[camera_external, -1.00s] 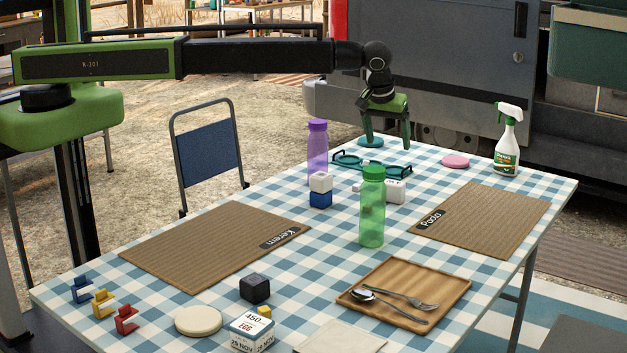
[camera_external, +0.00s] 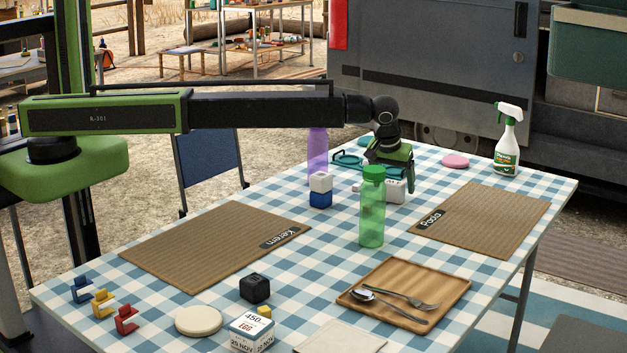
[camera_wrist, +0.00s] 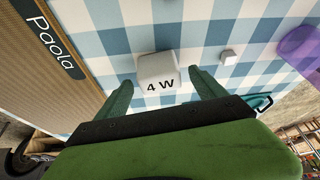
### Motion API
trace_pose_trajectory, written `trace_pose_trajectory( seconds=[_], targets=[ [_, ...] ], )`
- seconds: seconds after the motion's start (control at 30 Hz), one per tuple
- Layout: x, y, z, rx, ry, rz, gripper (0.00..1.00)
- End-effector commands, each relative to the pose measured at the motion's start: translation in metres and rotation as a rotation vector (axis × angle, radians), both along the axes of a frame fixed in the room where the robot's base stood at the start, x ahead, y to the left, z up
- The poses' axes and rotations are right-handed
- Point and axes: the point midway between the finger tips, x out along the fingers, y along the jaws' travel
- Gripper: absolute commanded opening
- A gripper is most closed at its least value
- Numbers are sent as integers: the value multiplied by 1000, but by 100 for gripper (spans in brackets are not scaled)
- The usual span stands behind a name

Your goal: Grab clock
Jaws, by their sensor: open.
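No clock face shows clearly. A white rounded block marked "4 W" (camera_wrist: 158,72), possibly the clock, sits on the checked cloth. It also shows in the external view (camera_external: 396,191), partly hidden behind the green bottle and my gripper. My gripper (camera_wrist: 161,80) is open and empty. Its two fingers point at the block from either side in the wrist view, with the block between and slightly beyond the tips. In the external view my gripper (camera_external: 395,181) is low over the block; contact cannot be told.
The green bottle (camera_external: 372,222) stands close in front. The purple bottle (camera_external: 318,160) and a white-on-blue cube stack (camera_external: 320,191) are to the left. A small white cube (camera_wrist: 227,57) is near the block. The Paola mat (camera_external: 490,222) lies clear at right.

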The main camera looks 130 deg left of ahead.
Motion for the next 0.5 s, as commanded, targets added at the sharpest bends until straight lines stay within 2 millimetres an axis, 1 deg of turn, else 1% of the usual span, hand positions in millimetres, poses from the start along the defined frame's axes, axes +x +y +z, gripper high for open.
trace_pose_trajectory(
  seconds=[0.03, 0.23, 0.27, 0.5],
  targets=[
    [0, 2, -11, 0, 0, 0, 80],
    [0, 3, -8, 0, 0, 0, 80],
    [-1, 3, -8, 0, 0, 0, 79],
    [-1, 3, -7, 0, 0, -1, 47]
  ],
)
